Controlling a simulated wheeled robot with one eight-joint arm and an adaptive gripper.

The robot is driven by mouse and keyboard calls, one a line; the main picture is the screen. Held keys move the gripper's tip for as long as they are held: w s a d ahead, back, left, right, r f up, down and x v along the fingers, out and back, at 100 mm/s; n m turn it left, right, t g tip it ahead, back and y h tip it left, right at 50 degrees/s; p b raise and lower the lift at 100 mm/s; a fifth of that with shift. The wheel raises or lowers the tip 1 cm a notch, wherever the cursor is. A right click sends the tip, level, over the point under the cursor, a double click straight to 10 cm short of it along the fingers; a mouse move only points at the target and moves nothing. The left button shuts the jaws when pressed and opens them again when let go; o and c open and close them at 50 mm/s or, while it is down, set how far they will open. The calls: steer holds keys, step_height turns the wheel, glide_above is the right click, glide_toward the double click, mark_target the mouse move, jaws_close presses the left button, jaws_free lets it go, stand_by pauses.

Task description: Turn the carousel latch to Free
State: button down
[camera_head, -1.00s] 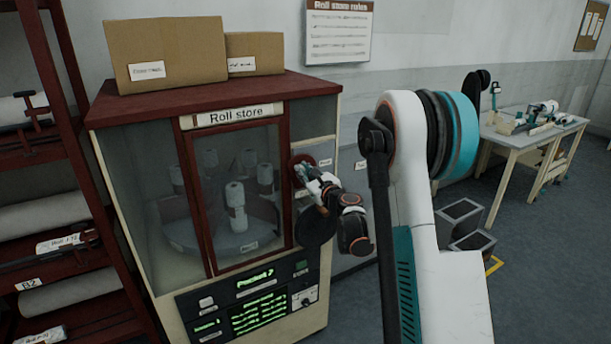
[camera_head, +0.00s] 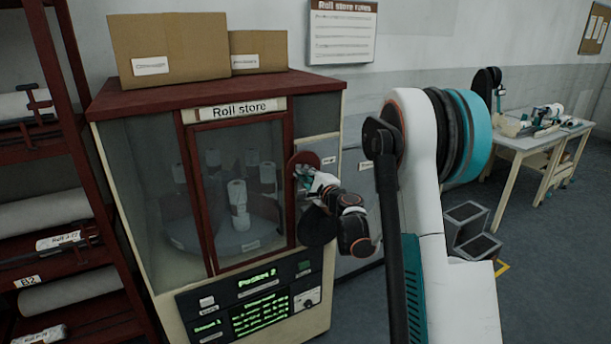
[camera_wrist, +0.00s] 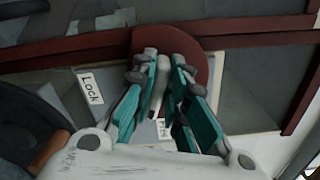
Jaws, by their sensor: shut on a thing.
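The roll store cabinet (camera_head: 161,299) stands in the middle left of the head view. On its right front side is a dark red round latch plate (camera_head: 306,158), which also shows in the wrist view (camera_wrist: 200,48). My gripper (camera_head: 303,173) is at this plate. In the wrist view its teal fingers (camera_wrist: 163,72) are closed on the pale latch handle (camera_wrist: 157,88), one on each side. A "Lock" label (camera_wrist: 90,87) is left of the plate. A second label (camera_wrist: 163,129) is mostly hidden between the fingers and cannot be read.
A control panel (camera_head: 248,304) with lit green displays is below the cabinet door. Cardboard boxes (camera_head: 170,45) sit on top. A dark red shelf rack (camera_head: 75,120) stands at left. A workbench (camera_head: 530,140) is at back right. Open floor lies to the right.

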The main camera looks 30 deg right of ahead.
steer(key=shift+a+f+n+b, duration=0.1)
steer(key=shift+f+n+b, duration=0.1)
steer(key=shift+n, duration=0.75)
steer(key=shift+f+n+b, duration=0.15)
steer(key=shift+n, duration=0.8)
steer(key=c, duration=1.6)
jaws_free()
steer(key=s, duration=1.2)
steer(key=shift+d, duration=0.25)
